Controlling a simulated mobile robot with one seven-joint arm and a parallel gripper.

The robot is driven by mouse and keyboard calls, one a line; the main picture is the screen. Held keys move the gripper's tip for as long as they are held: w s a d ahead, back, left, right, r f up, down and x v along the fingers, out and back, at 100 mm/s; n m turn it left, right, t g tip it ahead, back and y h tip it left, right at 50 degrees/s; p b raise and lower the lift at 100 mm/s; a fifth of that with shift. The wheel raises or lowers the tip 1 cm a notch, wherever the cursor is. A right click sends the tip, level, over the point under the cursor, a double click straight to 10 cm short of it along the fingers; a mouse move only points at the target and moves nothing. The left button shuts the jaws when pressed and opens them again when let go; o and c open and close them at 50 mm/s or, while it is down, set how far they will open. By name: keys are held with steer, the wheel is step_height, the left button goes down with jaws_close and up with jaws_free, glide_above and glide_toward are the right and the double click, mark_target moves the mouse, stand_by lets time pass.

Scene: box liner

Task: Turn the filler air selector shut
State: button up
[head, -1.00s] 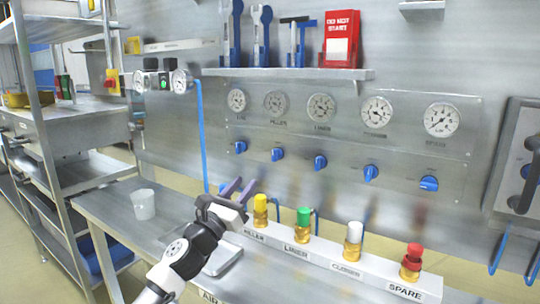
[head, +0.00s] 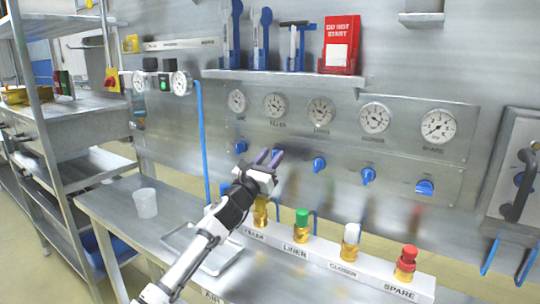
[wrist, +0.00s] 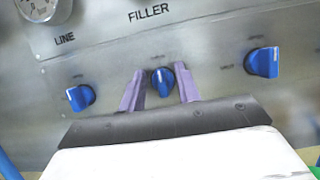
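The filler air selector is a small blue knob (wrist: 163,80) on the steel panel, under the FILLER label in the wrist view. Its grip looks roughly upright there. In the head view it is mostly hidden behind my fingers. My gripper (wrist: 160,88) is open, with one purple finger on each side of the knob in the picture and gaps between. I cannot tell whether the tips reach past its face. In the head view my gripper (head: 268,157) is raised to the panel's knob row.
Similar blue knobs flank it: the line knob (wrist: 80,97) left and the liner knob (wrist: 263,62) right. Below stands a manifold with coloured-cap fittings, including a green one (head: 302,217). Gauges (head: 275,106) sit above, under a tool shelf (head: 285,75). A white cup (head: 145,203) stands on the bench.

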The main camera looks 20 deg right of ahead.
steer(key=c, duration=0.7)
steer(key=shift+o, duration=0.2)
steer(key=shift+d, duration=0.1)
